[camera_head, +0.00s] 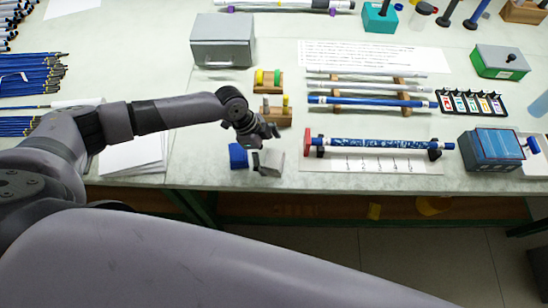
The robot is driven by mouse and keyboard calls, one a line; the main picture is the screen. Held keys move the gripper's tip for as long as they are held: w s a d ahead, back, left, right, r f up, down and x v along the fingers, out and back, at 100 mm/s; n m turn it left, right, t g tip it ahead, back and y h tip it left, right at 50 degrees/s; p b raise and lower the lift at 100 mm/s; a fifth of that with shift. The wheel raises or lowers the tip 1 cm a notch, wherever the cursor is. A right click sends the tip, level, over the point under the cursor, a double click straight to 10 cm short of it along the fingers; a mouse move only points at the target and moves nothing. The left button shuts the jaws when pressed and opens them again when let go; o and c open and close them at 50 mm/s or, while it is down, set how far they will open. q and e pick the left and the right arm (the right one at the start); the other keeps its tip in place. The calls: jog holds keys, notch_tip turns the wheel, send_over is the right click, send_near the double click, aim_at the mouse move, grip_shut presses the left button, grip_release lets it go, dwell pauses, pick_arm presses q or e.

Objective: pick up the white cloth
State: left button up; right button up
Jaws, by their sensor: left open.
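A small off-white folded piece, which looks like the white cloth (271,162), lies near the front edge of the table (210,178). My left gripper (262,143) is open just above and behind it, with its fingers pointing down toward it. The gripper looks empty. Whether a fingertip touches the cloth cannot be told from this angle. My right gripper is not in view.
A blue block (238,156) sits close to the cloth's left. Wooden holders (277,118) stand just behind the gripper. White sheets (140,156) lie to the left. A blue patterned rod (380,143) rests on supports to the right.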

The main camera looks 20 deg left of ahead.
aim_at(274, 161)
pick_arm(q)
jog(key=shift+x, duration=1.45)
jog(key=shift+c, duration=0.2)
jog(key=shift+r, duration=0.1)
jog(key=c, duration=1.2)
